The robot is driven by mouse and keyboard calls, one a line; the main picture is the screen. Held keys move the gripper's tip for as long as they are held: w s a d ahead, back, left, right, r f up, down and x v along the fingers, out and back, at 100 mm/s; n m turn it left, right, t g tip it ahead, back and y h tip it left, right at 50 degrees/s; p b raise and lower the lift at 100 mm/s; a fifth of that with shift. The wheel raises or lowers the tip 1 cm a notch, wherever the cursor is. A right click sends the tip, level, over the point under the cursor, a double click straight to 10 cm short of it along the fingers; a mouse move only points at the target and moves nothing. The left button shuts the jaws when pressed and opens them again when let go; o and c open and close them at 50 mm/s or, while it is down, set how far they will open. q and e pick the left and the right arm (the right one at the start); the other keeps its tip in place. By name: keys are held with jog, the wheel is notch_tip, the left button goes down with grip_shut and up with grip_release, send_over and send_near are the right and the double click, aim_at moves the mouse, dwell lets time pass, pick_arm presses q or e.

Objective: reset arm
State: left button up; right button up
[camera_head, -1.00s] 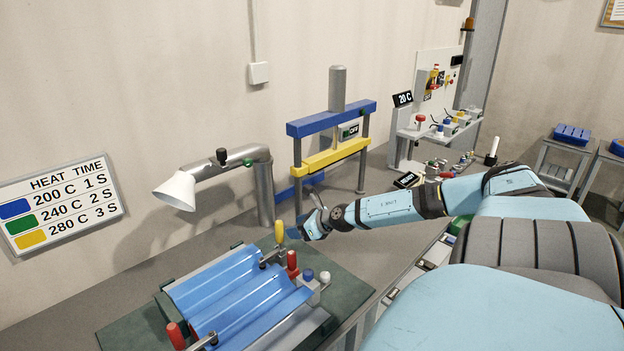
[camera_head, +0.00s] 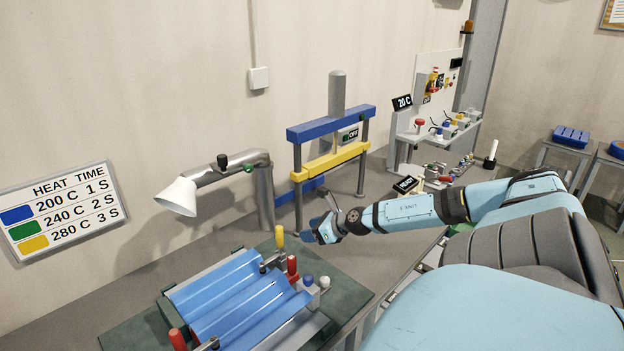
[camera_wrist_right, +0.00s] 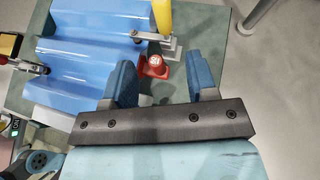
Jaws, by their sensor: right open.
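My right gripper (camera_head: 322,229) is over the workbench, just beyond the right end of the blue corrugated sheet (camera_head: 240,295). In the right wrist view its two blue fingers (camera_wrist_right: 162,82) stand wide apart with nothing between them. A red-capped clamp part (camera_wrist_right: 154,66) shows behind the gap, below the fingers and apart from them. The corrugated sheet also shows in the right wrist view (camera_wrist_right: 90,65), to the left of the fingers. My left gripper is in neither view.
The sheet lies on a fixture with red and yellow handles (camera_head: 279,237) on a dark green mat (camera_head: 345,300). A blue-and-yellow press (camera_head: 330,124) stands behind my right gripper. A lamp-like white nozzle (camera_head: 178,196) hangs at left. A shelf unit (camera_head: 430,132) stands at the back.

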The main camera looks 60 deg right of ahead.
dwell(0.4)
